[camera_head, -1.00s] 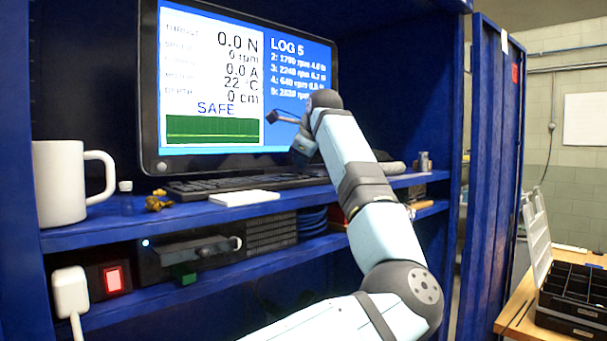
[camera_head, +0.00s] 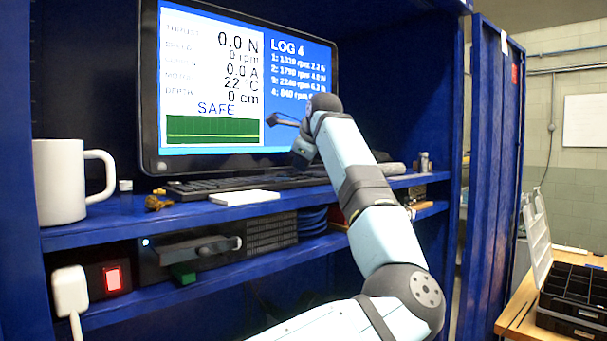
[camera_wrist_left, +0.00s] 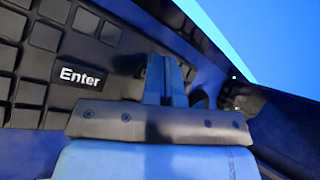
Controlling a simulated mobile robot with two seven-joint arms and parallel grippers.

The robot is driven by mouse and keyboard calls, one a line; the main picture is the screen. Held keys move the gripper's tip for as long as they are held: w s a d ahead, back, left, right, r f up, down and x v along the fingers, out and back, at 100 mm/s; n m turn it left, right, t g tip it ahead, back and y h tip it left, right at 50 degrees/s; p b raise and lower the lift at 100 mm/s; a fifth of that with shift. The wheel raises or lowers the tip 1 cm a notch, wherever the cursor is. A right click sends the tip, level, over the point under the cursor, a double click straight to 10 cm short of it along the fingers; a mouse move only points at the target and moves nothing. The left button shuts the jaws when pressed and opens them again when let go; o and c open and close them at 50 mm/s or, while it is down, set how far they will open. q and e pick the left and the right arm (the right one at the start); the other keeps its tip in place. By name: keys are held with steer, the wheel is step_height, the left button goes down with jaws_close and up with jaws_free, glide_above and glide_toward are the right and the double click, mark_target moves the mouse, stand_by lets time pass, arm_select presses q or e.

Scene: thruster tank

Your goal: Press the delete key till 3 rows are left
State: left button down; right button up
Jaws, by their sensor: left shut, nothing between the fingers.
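The monitor (camera_head: 215,85) shows a white readout panel and a blue log panel (camera_head: 297,65) headed "LOG 4", with rows numbered 1 to 4, partly covered by my arm. The black keyboard (camera_head: 225,185) lies on the shelf below it. My left gripper (camera_head: 304,152) is over the right end of the keyboard, its fingertips not clear in the head view. In the left wrist view its fingers (camera_wrist_left: 166,80) are shut and empty, beyond the Enter key (camera_wrist_left: 80,76). I cannot make out the delete key's label. My right gripper is not in view.
A white mug (camera_head: 60,180) stands at the left of the shelf. A white pad (camera_head: 244,197) lies in front of the keyboard. Small cylinders (camera_head: 424,162) stand at the right. A black compartment box (camera_head: 575,300) sits on a wooden bench at the far right.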

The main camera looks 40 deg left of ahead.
arm_select(q)
steer(key=shift+r, duration=0.1)
steer(key=shift+r+p, duration=0.45)
steer(key=shift+r, duration=0.25)
steer(key=shift+r+p, duration=0.35)
steer(key=shift+p, duration=0.1)
step_height(320, 180, up, 4)
steer(key=p, duration=0.3)
steer(key=shift+r, duration=0.15)
